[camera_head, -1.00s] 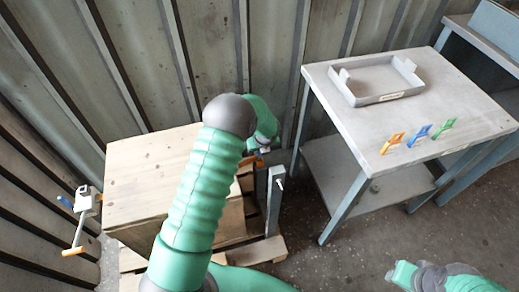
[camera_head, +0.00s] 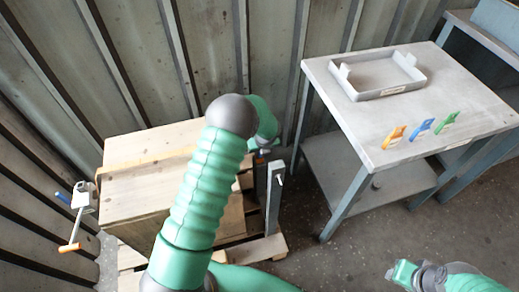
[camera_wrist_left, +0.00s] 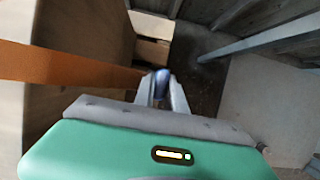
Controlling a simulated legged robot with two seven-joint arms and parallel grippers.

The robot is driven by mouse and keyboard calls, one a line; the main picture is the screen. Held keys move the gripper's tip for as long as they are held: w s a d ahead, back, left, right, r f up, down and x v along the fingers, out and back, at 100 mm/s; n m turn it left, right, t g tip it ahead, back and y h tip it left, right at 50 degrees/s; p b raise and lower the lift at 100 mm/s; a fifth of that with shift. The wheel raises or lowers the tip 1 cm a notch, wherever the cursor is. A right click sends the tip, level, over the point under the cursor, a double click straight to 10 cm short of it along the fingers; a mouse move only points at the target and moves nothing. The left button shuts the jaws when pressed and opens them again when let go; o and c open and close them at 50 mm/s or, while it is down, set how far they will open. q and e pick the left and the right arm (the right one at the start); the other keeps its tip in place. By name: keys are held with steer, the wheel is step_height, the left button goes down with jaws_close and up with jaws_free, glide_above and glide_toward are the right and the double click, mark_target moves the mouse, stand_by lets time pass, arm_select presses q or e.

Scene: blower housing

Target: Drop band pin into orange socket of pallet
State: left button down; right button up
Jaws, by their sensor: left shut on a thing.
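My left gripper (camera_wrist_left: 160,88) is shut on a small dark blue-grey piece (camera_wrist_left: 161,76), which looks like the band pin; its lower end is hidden. In the head view the left gripper (camera_head: 262,152) is small, beyond the right side of the wooden crate (camera_head: 150,190), and partly hidden by my arm. An orange band (camera_wrist_left: 65,66) runs from the left toward the gripper; it also shows as a thin strip across the crate top (camera_head: 145,161). The wooden pallet (camera_head: 270,247) lies under the crate. I cannot make out its orange socket. My right gripper (camera_head: 403,273) is at lower right.
A grey post (camera_head: 273,195) stands at the crate's right. A white crank device (camera_head: 84,198) with an orange-ended handle is at the left. A grey table (camera_head: 420,110) holds a tray (camera_head: 385,85) and orange, blue and green clips (camera_head: 420,131).

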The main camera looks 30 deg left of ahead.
arm_select(q)
steer(key=c, duration=1.3)
jaws_free()
